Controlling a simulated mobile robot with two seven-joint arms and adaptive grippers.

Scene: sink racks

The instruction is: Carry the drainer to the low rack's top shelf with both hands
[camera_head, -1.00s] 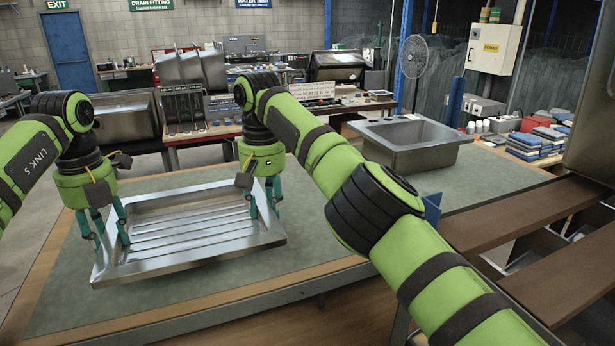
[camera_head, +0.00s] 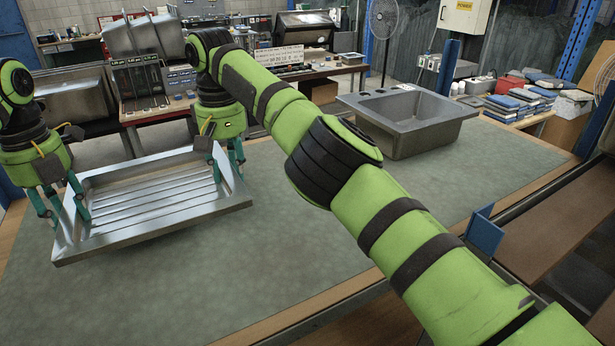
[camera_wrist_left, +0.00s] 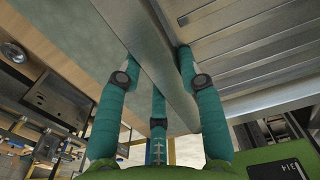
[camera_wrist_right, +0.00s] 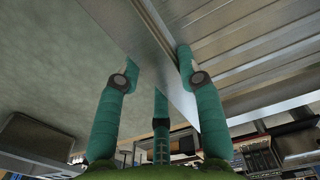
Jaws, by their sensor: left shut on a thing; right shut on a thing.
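The drainer (camera_head: 165,213) is a shiny metal tray with ridges, held above the green-topped table at the left of the head view. It looks slightly tilted. My left gripper (camera_head: 66,212) is shut on its left rim. My right gripper (camera_head: 226,165) is shut on its right rim. The left wrist view shows teal fingers on both sides of the drainer's rim (camera_wrist_left: 160,60). The right wrist view shows the same grip at the other rim (camera_wrist_right: 165,75). In the head view, brown shelf boards (camera_head: 545,225) of a rack stand at the right, partly cut off.
A grey sink basin (camera_head: 405,120) stands on the table's far right part. A small blue upright plate (camera_head: 485,232) is at the table's right edge. Stacked blue boxes (camera_head: 515,103) and a fan (camera_head: 382,20) are behind. The table's middle (camera_head: 290,240) is clear.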

